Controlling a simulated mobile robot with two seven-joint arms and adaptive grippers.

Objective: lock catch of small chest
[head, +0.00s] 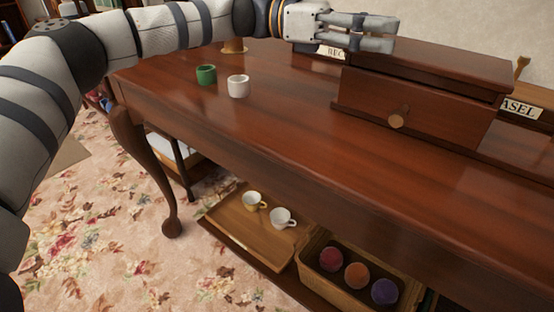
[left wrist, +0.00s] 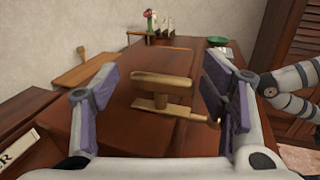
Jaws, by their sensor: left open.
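The small chest (head: 415,95) is a dark reddish wooden box on the table, and its lid looks down. In the left wrist view a tan wooden fitting (left wrist: 165,82), which looks like the catch, is on the chest's near end. It has an upper bar and a lower piece; whether they are engaged I cannot tell. My left gripper (head: 394,33) is open at the chest's left end. Its fingers (left wrist: 172,95) stand either side of the fitting, apparently apart from it.
A green cup (head: 206,74) and a white cup (head: 238,86) stand on the table (head: 290,110), left of the chest. Labelled wooden boxes (head: 521,108) line the back. The table's front middle is clear. A shelf (head: 230,222) below holds cups and coloured balls.

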